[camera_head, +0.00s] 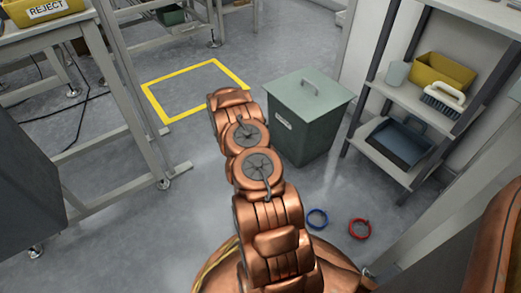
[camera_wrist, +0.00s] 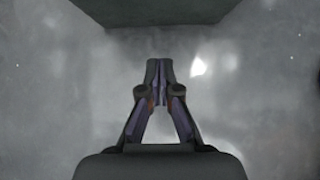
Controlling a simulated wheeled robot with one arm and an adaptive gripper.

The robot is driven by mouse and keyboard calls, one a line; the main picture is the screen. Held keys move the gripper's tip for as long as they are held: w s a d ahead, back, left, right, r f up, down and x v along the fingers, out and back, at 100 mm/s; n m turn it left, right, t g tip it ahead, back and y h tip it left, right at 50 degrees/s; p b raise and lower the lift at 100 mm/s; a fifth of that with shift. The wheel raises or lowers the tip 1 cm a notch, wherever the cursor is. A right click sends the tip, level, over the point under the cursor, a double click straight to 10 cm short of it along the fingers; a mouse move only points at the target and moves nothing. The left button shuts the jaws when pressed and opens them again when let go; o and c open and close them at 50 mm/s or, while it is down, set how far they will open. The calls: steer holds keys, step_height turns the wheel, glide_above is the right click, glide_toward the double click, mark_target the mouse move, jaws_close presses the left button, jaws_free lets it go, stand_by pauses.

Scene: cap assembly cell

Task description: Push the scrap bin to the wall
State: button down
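The scrap bin (camera_head: 305,125) is a grey-green box with a lid, a bar handle on top and a small label on its side. It stands upright on the floor, right of my arm in the head view. The pale wall (camera_head: 362,42) is behind it to the right, with some floor between. In the wrist view, a dark box-like body, which looks like the bin (camera_wrist: 150,10), fills the top edge. My gripper (camera_wrist: 160,68) points towards it, its fingertips together with nothing between them and apart from it. My gripper is hidden behind my arm in the head view.
A yellow floor outline (camera_head: 160,108) lies left of the bin, empty. A shelf unit (camera_head: 405,95) with a yellow tub and dustpan stands right. A blue ring (camera_head: 317,220) and a red ring (camera_head: 359,229) lie on the floor. A bench frame (camera_head: 128,85) stands left.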

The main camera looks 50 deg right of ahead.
mark_target(283, 141)
steer(key=d+f, duration=0.1)
steer(key=s+d+f+b, duration=0.1)
steer(key=d, duration=0.1)
steer(key=d+f, duration=0.1)
steer(key=d, duration=0.1)
steer(key=shift+s+d+f+b, duration=0.1)
steer(key=shift+s+d+b, duration=0.15)
steer(key=shift+b, duration=0.05)
steer(key=shift+s+d+f, duration=0.1)
steer(key=shift+d+f, duration=0.1)
steer(key=shift+d, duration=0.5)
steer(key=shift+s+d, duration=0.1)
steer(key=shift+s+d, duration=0.2)
steer(key=shift+d, duration=0.55)
steer(key=shift+s+d, duration=0.25)
steer(key=shift+d, duration=0.5)
steer(key=shift+s+d, duration=0.2)
steer(key=shift+d, duration=0.55)
steer(key=shift+s+d, duration=0.25)
steer(key=shift+d, duration=0.9)
